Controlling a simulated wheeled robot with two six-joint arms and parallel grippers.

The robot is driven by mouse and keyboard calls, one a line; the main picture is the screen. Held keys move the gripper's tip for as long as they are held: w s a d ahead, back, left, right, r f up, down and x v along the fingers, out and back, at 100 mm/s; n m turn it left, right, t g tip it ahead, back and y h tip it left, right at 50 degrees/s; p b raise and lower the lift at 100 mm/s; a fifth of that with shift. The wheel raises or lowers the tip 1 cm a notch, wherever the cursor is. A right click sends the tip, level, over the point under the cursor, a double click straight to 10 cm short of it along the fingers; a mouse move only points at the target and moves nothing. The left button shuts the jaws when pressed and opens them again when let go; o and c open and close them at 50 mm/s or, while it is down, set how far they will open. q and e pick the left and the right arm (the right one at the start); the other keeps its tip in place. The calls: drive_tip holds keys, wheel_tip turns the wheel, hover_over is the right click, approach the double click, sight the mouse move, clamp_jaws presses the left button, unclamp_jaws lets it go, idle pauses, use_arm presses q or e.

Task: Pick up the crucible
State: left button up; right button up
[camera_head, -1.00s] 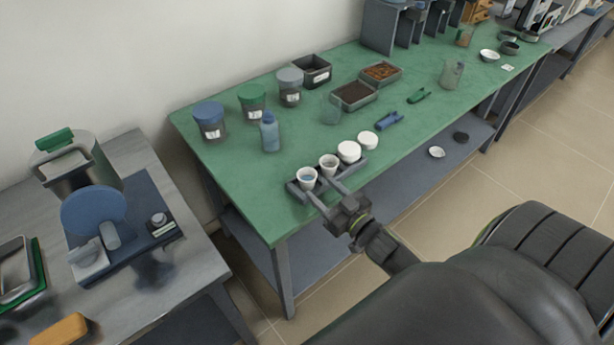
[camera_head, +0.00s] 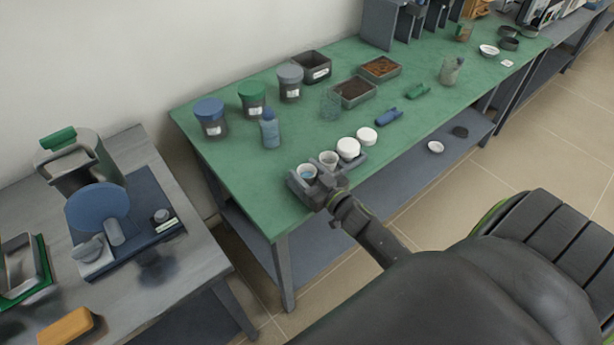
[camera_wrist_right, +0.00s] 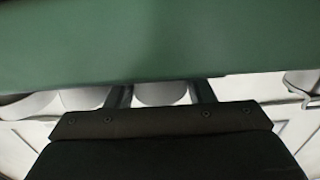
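A dark rack (camera_head: 294,186) at the front edge of the green bench holds white crucibles. The leftmost crucible (camera_head: 306,170) shows blue inside, and a second open crucible (camera_head: 328,158) stands beside it. Two with white tops, a nearer one (camera_head: 348,149) and a farther one (camera_head: 367,136), follow to the right. My right gripper (camera_head: 318,183) is at the rack's left end, low at the open crucibles. In the right wrist view its fingers (camera_wrist_right: 162,95) are apart, with a white rounded body (camera_wrist_right: 160,93) between them and slim gaps beside it. Which crucible this is, I cannot tell. My left gripper is out of view.
Behind the rack are a blue bottle (camera_head: 270,130), a glass beaker (camera_head: 330,103) and lidded jars, including a green-lidded one (camera_head: 252,97). Blue (camera_head: 389,118) and green (camera_head: 417,91) holders lie to the right. A grey side table (camera_head: 190,265) stands left. The bench's left front is clear.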

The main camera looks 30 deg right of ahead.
drive_tip(key=c, duration=0.6)
wheel_tip(320, 180, up, 10)
drive_tip(key=p, duration=0.8)
